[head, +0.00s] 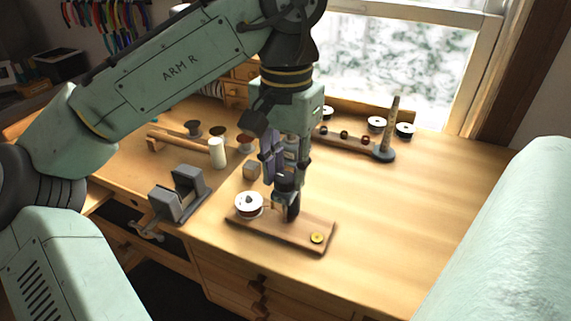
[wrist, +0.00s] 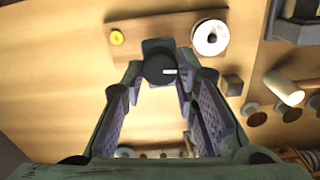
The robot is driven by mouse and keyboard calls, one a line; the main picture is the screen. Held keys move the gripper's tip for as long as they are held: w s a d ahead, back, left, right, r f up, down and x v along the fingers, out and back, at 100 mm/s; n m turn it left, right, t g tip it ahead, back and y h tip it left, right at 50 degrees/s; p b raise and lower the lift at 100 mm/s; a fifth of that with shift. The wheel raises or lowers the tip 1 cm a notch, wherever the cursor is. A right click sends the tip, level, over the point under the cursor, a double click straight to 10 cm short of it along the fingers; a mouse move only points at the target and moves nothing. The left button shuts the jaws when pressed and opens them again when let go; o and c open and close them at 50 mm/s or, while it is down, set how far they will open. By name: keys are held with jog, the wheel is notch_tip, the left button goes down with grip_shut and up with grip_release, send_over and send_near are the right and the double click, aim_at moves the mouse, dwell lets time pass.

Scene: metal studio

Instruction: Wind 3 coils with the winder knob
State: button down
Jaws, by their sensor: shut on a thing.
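The winder is a wooden board (head: 280,235) near the front edge of the bench, with a white spool (head: 248,204) at its left end and a yellow disc (head: 317,238) at its right end. A dark upright block (head: 292,212) stands on the board between them. My gripper (head: 286,186) points down over this block and is shut on the winder knob. In the wrist view the round black knob (wrist: 158,69) with a white mark sits between the fingertips, and the spool (wrist: 210,38) is beside it. In the head view the fingers mostly hide the knob.
A grey vise (head: 178,195) stands left of the board, with a small grey block (head: 252,170) behind it. A white cylinder (head: 218,152) and several spools are farther back. A rack with an upright post (head: 390,135) stands at the back right. The bench's right side is clear.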

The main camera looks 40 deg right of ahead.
jog(key=m, duration=0.4)
jog(key=shift+s+m, duration=0.1)
jog(key=shift+m, duration=0.2)
jog(key=m, duration=0.5)
jog(key=shift+s, duration=0.1)
jog(key=m, duration=0.5)
jog(key=shift+a, duration=0.1)
jog(key=m, duration=0.4)
jog(key=shift+s+m, duration=0.1)
jog(key=shift+m, duration=0.2)
jog(key=m, duration=0.4)
jog(key=shift+a, duration=0.15)
jog(key=m, duration=0.5)
jog(key=shift+a+m, duration=0.1)
jog(key=shift+m, duration=0.3)
jog(key=m, duration=0.4)
jog(key=shift+f+m, duration=0.1)
jog(key=shift+m, duration=0.2)
jog(key=shift+w+m, duration=0.2)
jog(key=shift+m, duration=2.1)
